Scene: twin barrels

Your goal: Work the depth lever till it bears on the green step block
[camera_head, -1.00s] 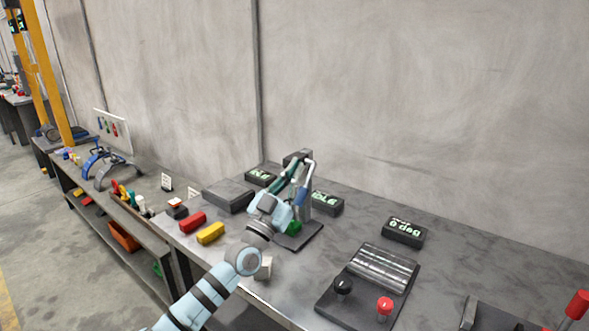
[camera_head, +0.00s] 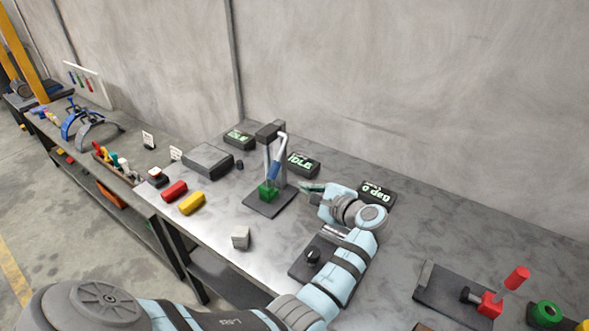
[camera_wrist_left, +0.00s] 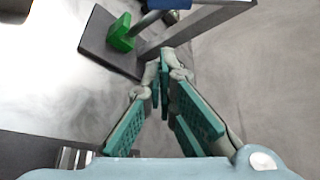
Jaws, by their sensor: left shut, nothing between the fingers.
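The press stand (camera_head: 269,132) is a grey column on a dark base plate (camera_head: 257,206). The green step block (camera_head: 268,192) sits on that plate; it also shows in the wrist view (camera_wrist_left: 121,31). What looks like the depth lever, a pale bar with a blue part (camera_head: 274,171), hangs from the stand's top over the block. I cannot tell whether it touches the block. My left gripper (camera_head: 304,187) is shut and empty, right of the stand and apart from the block. Its fingers meet in the wrist view (camera_wrist_left: 163,68). My right gripper is not in view.
A display reading IDLE (camera_head: 303,164) stands behind the stand; another reading 0 deg (camera_head: 377,192) is behind my left gripper. A whitish cube (camera_head: 241,237) lies in front. Red (camera_head: 174,190) and yellow (camera_head: 191,202) blocks lie left. A red-handled fixture (camera_head: 490,303) is at right.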

